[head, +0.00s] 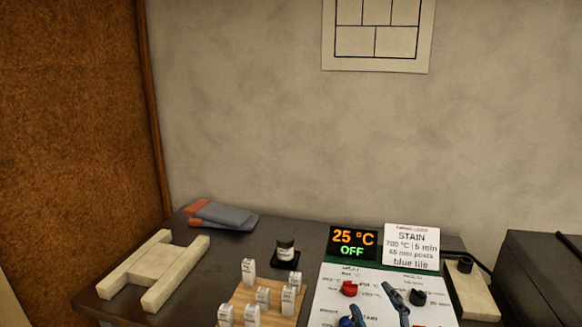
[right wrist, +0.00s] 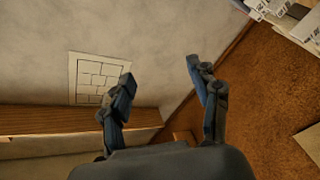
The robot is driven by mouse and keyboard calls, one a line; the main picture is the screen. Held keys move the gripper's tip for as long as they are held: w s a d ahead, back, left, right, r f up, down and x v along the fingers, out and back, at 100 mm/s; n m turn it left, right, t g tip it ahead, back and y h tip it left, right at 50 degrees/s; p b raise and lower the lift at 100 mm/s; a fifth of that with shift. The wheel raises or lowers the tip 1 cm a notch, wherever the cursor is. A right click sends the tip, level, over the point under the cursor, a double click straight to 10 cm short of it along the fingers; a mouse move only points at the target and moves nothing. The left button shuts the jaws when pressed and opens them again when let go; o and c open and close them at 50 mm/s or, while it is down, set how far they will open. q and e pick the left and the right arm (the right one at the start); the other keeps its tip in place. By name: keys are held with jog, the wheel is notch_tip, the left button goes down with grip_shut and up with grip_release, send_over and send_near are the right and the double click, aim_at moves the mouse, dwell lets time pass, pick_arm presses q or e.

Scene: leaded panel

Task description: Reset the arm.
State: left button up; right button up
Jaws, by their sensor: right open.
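My right gripper (head: 372,300) shows at the bottom of the head view, in front of the white control panel (head: 330,292). Its dark fingers with blue pads are spread apart. In the right wrist view the same gripper (right wrist: 160,72) is open, with nothing between its fingers. The fingers are seen against the grey wall, clear of any object. My left gripper is in neither view.
A display (head: 353,243) reads 25 °C OFF beside a STAIN card (head: 411,246). Small white labelled blocks stand on a wooden board (head: 243,296). A dark jar (head: 286,252), a pale wooden frame (head: 125,272) and a folded grey-red cloth (head: 222,217) are on the dark table.

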jog(key=s+d+f+m+g+h, duration=0.25)
jog(key=s+f+g, duration=0.2)
jog(key=f, duration=0.35)
jog(key=s+d+f+m+g+h, duration=0.1)
jog(key=s+d+f+m+g, duration=0.25)
jog(key=s+f, duration=0.35)
jog(key=s+a+f+m+g+y, duration=0.1)
jog(key=s+f+g, duration=0.25)
jog(key=s, duration=0.35)
jog(key=s+f+m+g, duration=0.1)
jog(key=s+f+g, duration=0.2)
jog(key=s+f, duration=0.3)
jog(key=s+f+g, duration=0.1)
jog(key=s+f, duration=0.1)
jog(key=f, duration=1.1)
jog(key=s+f+g, duration=0.1)
jog(key=s+f, duration=0.1)
jog(key=f, duration=1.1)
jog(key=s+d+f+g, duration=0.1)
jog(key=s+d+f, duration=0.1)
jog(key=s+f, duration=1.3)
jog(key=shift+s+d+f, duration=0.3)
jog(key=shift+s+d, duration=0.1)
jog(key=shift+s, duration=0.3)
